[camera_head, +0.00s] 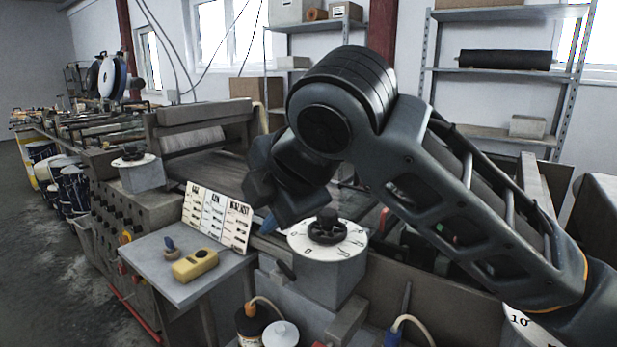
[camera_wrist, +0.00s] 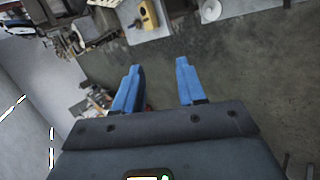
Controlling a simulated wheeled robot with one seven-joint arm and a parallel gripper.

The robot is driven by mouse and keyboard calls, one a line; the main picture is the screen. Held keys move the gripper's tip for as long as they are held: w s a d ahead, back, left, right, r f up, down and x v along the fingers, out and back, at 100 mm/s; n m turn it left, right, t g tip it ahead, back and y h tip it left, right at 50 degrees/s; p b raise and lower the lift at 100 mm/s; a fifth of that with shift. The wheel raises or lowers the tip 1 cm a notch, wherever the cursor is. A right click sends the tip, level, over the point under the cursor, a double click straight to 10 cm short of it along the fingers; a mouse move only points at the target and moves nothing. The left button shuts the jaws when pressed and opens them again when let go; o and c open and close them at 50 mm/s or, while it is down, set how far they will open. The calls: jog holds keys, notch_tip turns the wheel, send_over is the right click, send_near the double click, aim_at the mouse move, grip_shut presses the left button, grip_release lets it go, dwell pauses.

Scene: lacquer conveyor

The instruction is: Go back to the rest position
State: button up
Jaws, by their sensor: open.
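My gripper (camera_wrist: 157,85) shows in the wrist view with its two blue fingers apart and nothing between them. Below the fingertips in that view is bare floor. In the head view my arm reaches across the right half, bent at a high elbow. A bit of blue finger (camera_head: 269,224) shows low behind the dial, left of it; the rest of the gripper is hidden by my arm.
A dial box (camera_head: 327,244) stands close under my arm. A label board (camera_head: 218,217) and a yellow device (camera_head: 195,265) sit on a grey side table (camera_head: 152,262). The conveyor machine (camera_head: 203,128) runs to the back left. Shelves (camera_head: 496,75) stand behind. Floor is open at left.

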jog(key=s+a+f+m+t+y, duration=0.25)
jog(key=s+f+m+y, duration=0.3)
jog(key=m, duration=0.35)
jog(key=s+d+f+m+t+h, duration=0.45)
jog(key=s+d+f+m, duration=0.45)
jog(key=d+f+m, duration=0.3)
jog(key=s+d+f+m+t+h, duration=0.1)
jog(key=s+d+f+m+h, duration=0.2)
jog(key=s, duration=0.4)
jog(key=s+d+f+m+h, duration=0.1)
jog(key=s+d+f+m, duration=0.1)
jog(key=s+d+f, duration=0.3)
jog(key=s+d+r+h, duration=0.1)
jog(key=s+d+r, duration=0.1)
jog(key=s+d, duration=0.3)
jog(key=s+d+r+h, duration=0.1)
jog(key=s+d, duration=0.3)
jog(key=s, duration=0.7)
jog(key=shift+s+d+r, duration=0.3)
jog(key=shift+d+r, duration=0.1)
jog(key=shift+r, duration=0.05)
